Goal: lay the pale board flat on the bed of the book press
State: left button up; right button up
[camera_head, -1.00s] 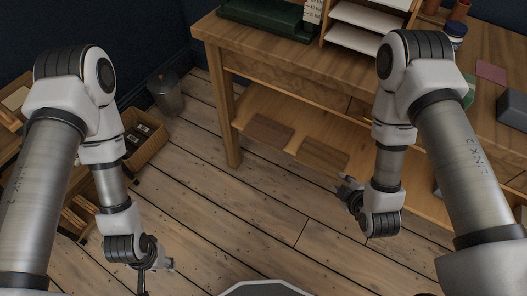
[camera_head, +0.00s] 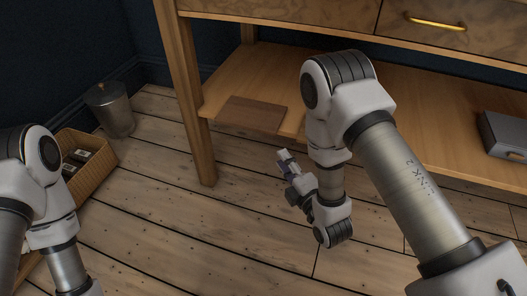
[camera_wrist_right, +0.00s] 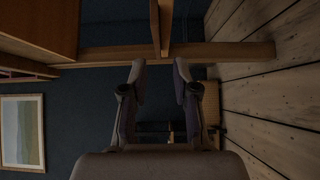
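No pale board and no book press can be made out in the current views. A brown flat board (camera_head: 253,113) lies on the lower shelf of the wooden bench, near its front left. My right gripper (camera_head: 284,156) is in front of that shelf, over the floor, apart from the board. In the right wrist view its two fingers (camera_wrist_right: 160,68) stand apart with nothing between them. My left gripper is outside the head view; only part of that arm shows at the lower left.
The bench's lower shelf (camera_head: 225,80) stretches right, with a grey box (camera_head: 506,134) at its right end. A bench leg (camera_head: 187,110) stands left of the board. A metal bin (camera_head: 110,108) and a wicker basket (camera_head: 92,160) stand at left. Open floor lies in front.

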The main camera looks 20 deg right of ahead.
aim_at(265, 133)
jog(key=w, duration=0.3)
jog(key=w+a, duration=0.1)
jog(key=w, duration=0.2)
jog(key=w+a+b, duration=0.1)
jog(key=w, duration=0.2)
jog(key=shift+w+r, duration=0.2)
jog(key=shift+w, duration=0.15)
grip_shut()
jog(key=shift+r, duration=0.1)
notch_tip(265, 133, up, 2)
jog(key=shift+r+p, duration=0.15)
jog(key=shift+p, duration=0.95)
